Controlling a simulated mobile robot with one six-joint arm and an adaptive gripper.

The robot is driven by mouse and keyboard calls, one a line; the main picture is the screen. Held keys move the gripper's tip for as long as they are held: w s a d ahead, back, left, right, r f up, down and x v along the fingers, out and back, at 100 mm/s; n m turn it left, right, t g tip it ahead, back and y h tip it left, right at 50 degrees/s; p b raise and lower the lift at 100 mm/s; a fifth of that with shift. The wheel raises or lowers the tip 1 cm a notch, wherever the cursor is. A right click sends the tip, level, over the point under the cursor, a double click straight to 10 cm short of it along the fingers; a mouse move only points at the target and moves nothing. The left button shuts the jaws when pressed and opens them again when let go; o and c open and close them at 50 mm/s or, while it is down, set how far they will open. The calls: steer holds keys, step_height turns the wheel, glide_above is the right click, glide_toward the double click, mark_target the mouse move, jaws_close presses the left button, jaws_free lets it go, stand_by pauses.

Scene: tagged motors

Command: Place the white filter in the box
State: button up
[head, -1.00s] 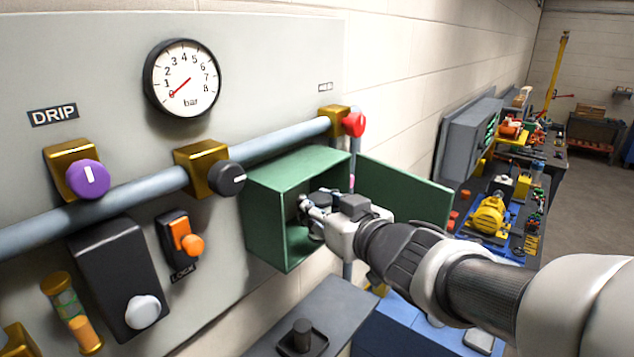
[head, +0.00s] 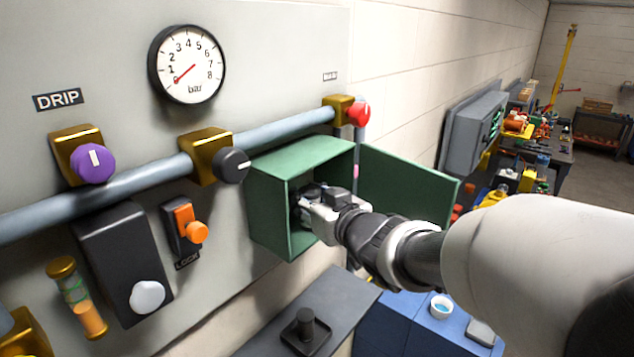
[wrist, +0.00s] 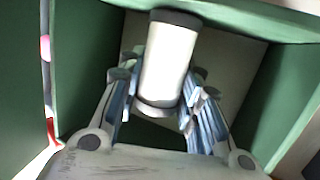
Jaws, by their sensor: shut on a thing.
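In the wrist view, a white filter (wrist: 168,62), a cylinder with dark end bands, stands between the fingers of my gripper (wrist: 160,105). My gripper is shut on it. The green box (head: 275,215) is fixed by the panel with its door (head: 408,197) swung open to the right. In the head view, my gripper (head: 308,200) reaches into the box opening. The filter is hidden or too dark to make out there. In the wrist view, the green box walls (wrist: 90,80) surround the filter and fingers, with a pale back behind. I cannot tell whether the filter touches the box.
A grey pipe (head: 283,134) with a red knob (head: 359,113) and black knob (head: 231,165) runs above and left of the box. A grey ledge (head: 340,300) with a dark holder (head: 305,332) lies below. A blue bench with a cup (head: 441,307) is lower right.

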steer(key=shift+f, duration=0.25)
steer(key=o, duration=1.2)
steer(key=shift+o, duration=0.2)
steer(key=shift+r, duration=0.1)
steer(key=shift+r, duration=0.25)
steer(key=p+v, duration=0.1)
steer(key=v, duration=1.1)
steer(key=shift+f, duration=0.1)
